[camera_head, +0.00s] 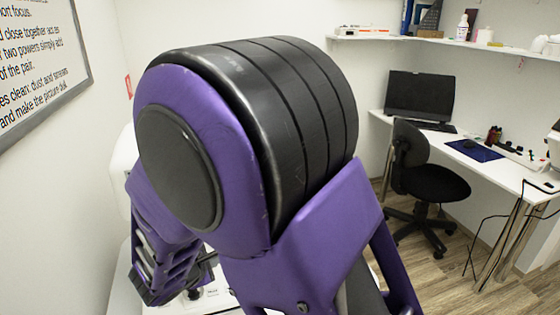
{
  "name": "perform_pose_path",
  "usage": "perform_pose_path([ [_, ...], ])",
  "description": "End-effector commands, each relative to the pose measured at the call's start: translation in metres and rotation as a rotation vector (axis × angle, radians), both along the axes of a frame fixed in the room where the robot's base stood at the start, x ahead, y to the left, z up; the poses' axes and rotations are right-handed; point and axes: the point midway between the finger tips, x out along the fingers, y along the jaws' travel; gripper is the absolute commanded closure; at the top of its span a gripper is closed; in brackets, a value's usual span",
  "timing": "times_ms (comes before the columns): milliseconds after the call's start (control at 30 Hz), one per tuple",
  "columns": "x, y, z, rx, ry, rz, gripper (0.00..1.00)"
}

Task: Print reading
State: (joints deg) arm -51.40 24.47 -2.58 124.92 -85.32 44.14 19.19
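A framed board with printed black text (38,50) hangs on the left wall, cut off by the left and top picture edges. The line ends I can read are "...ort focus.", "...d close together act as", "...two powers simply add", "...of the pair.", "...es clean: dust and grease" and "...and make the picture" with a last word that looks like "dim" or "dull". The line starts are out of view. My purple and black arm fills the middle. A dark part at its lower left may be my gripper (196,276); its fingers are not clear.
A white desk (508,176) at the right holds a dark monitor (419,96), a blue mat (474,150) and cables. A black office chair (428,180) stands before it. A wall shelf (375,38) carries bottles and small items. Wood floor (440,262) shows around the chair.

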Motion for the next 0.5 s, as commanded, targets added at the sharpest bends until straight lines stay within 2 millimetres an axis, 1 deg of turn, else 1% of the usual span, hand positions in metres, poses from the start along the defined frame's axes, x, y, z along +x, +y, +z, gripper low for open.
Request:
perform_pose_path([
  [100,-0.007,0.016,-0.001,-0.088,-0.016,0.146,1.00],
  [200,-0.014,0.024,-0.008,-0.136,-0.012,0.226,1.00],
  [300,-0.017,0.029,-0.011,-0.159,-0.011,0.265,1.00],
  [500,-0.018,0.030,-0.012,-0.164,-0.011,0.274,1.00],
])
